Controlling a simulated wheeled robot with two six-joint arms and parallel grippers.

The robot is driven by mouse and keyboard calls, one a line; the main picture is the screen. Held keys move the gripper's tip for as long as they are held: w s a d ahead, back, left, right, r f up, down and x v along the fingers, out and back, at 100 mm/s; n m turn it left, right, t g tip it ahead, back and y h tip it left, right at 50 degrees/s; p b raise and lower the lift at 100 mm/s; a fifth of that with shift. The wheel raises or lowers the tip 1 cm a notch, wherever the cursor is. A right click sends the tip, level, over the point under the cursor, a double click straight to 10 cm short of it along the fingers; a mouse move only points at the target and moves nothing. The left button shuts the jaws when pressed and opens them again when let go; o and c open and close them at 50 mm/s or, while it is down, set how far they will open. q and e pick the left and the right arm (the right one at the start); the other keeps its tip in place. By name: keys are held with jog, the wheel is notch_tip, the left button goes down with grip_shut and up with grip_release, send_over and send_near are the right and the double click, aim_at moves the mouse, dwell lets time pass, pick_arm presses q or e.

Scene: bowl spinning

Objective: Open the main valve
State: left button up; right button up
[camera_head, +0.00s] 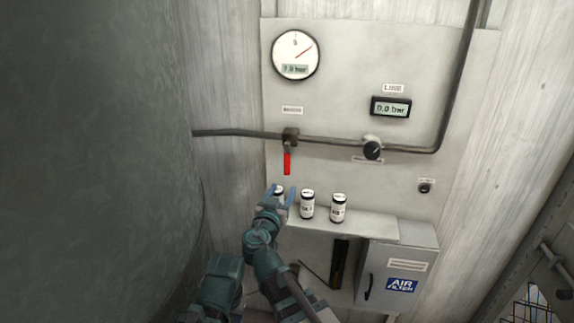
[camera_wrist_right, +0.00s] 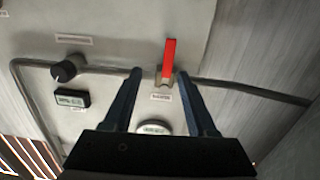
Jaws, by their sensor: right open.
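The main valve (camera_head: 290,137) sits on a dark pipe on the wall panel, with a label above it. Its red handle (camera_head: 287,162) hangs straight down, across the pipe. In the right wrist view the red handle (camera_wrist_right: 169,58) shows between and beyond the fingers, with the picture turned over. My right gripper (camera_head: 280,192) is open and empty, just below the handle in the head view and apart from it. Its two blue fingers (camera_wrist_right: 162,80) show in the wrist view. My left gripper is not in view.
Several white canisters, one (camera_head: 307,204) in the middle, stand on a shelf (camera_head: 370,226) by my right gripper. A round gauge (camera_head: 296,70) reads about 7 bar; the line display (camera_head: 391,107) reads 0.0 bar. A black knob (camera_head: 372,149) sits right of the valve. A large tank (camera_head: 90,150) fills the left.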

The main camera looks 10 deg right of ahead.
aim_at(287, 165)
jog(key=shift+t, duration=0.3)
jog(key=x, duration=0.4)
jog(key=a+x, duration=0.1)
jog(key=x, duration=0.8)
jog(key=shift+w+a+r, duration=0.15)
jog(key=shift+w+r, duration=0.2)
jog(key=shift+w, duration=0.25)
jog(key=shift+c, duration=0.3)
grip_shut()
dwell(0.4)
